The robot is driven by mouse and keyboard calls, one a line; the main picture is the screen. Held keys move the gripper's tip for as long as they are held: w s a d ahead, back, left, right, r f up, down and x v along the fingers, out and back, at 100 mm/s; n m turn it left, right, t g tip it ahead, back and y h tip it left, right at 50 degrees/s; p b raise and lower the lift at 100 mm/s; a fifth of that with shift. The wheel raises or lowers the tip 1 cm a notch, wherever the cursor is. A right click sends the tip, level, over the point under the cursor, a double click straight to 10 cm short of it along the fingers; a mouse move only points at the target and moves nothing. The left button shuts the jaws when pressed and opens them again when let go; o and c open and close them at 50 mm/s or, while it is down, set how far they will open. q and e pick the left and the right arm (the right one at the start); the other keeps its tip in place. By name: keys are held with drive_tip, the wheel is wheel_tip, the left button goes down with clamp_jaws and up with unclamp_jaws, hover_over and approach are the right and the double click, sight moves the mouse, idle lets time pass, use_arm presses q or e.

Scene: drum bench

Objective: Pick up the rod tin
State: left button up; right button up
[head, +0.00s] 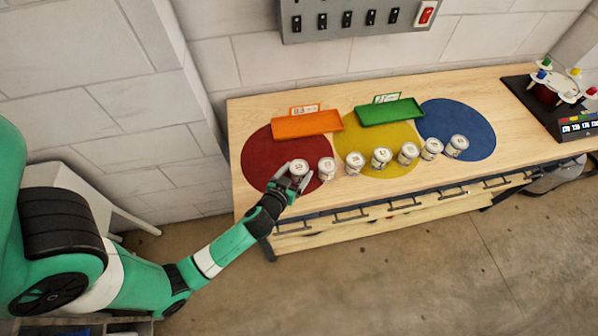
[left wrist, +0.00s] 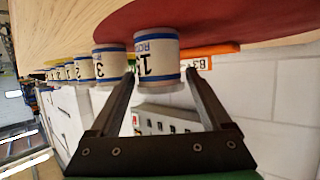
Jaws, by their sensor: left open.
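A row of several small white tins with blue bands stands along the bench front. The leftmost tin (head: 299,168) stands on the red circle; in the left wrist view this tin (left wrist: 157,58) carries a large "1" and lettering that starts like "RO". My left gripper (head: 294,181) is open at this tin. In the left wrist view the two fingertips of my left gripper (left wrist: 163,78) lie on either side of the tin's near end. I cannot tell whether they touch it. The neighbouring tin (left wrist: 109,63), marked "3", is close beside one finger. My right gripper is not in view.
An orange tray (head: 307,123) and a green tray (head: 389,112) lie behind the tins. Red (head: 262,152), yellow (head: 378,136) and blue (head: 470,120) circles mark the wooden bench. A dark device (head: 552,95) with coloured knobs stands at the right end.

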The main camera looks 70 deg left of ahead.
sight(303, 165)
use_arm(q)
drive_tip(key=x, duration=0.5)
drive_tip(key=shift+b, duration=0.3)
drive_tip(key=shift+c, duration=0.4)
drive_tip(key=c, duration=1.2)
